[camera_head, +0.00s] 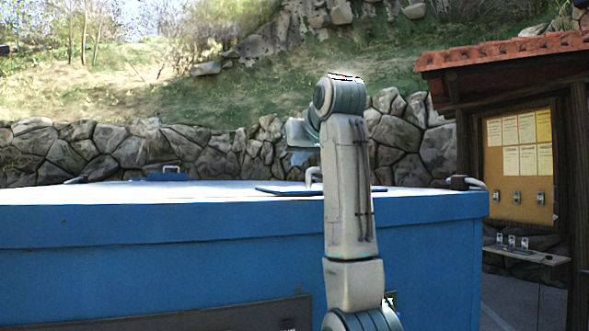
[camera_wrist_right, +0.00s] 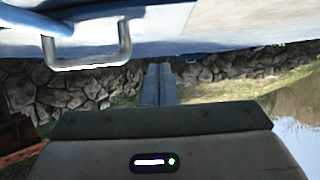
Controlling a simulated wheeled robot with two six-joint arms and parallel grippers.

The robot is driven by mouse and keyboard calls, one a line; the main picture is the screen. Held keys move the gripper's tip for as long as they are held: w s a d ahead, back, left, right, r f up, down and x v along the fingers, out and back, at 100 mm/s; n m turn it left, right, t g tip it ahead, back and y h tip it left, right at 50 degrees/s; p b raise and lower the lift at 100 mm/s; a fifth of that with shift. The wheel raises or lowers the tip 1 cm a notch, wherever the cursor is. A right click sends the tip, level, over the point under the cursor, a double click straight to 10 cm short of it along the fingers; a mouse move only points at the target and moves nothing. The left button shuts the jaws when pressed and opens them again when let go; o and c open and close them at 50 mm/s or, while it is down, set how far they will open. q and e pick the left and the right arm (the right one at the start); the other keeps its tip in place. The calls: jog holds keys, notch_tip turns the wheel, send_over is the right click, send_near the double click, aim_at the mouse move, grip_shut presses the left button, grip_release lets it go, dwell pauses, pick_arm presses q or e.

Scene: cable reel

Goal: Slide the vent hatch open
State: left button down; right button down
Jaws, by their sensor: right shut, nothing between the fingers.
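A large blue box (camera_head: 150,260) with a pale top stands in front of me. A flat dark blue panel (camera_head: 285,190) lies on its top, partly hidden behind my right arm; I cannot tell for certain that it is the vent hatch. A pale handle (camera_head: 311,173) rises by it. My right gripper (camera_head: 300,157) is above the box top near this handle, shut and empty. In the right wrist view, which is upside down, the shut fingers (camera_wrist_right: 159,84) are apart from a U-shaped metal handle (camera_wrist_right: 92,66) beside the blue box. My left gripper is not in view.
Another blue piece with a handle (camera_head: 170,174) is at the back left of the box top. A grab handle (camera_head: 466,183) is at the right corner. A notice board (camera_head: 518,160) under a tiled roof stands right; a stone wall (camera_head: 100,147) runs behind.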

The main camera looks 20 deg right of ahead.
jog(key=s, duration=0.1)
jog(key=s+b, duration=0.1)
jog(key=s, duration=0.1)
jog(key=s+b, duration=0.1)
jog(key=s, duration=0.1)
jog(key=shift+d+r, duration=0.1)
jog(key=shift+r, duration=0.2)
jog(key=shift+s+r, duration=0.15)
jog(key=shift+s, duration=0.15)
jog(key=shift+w, duration=0.1)
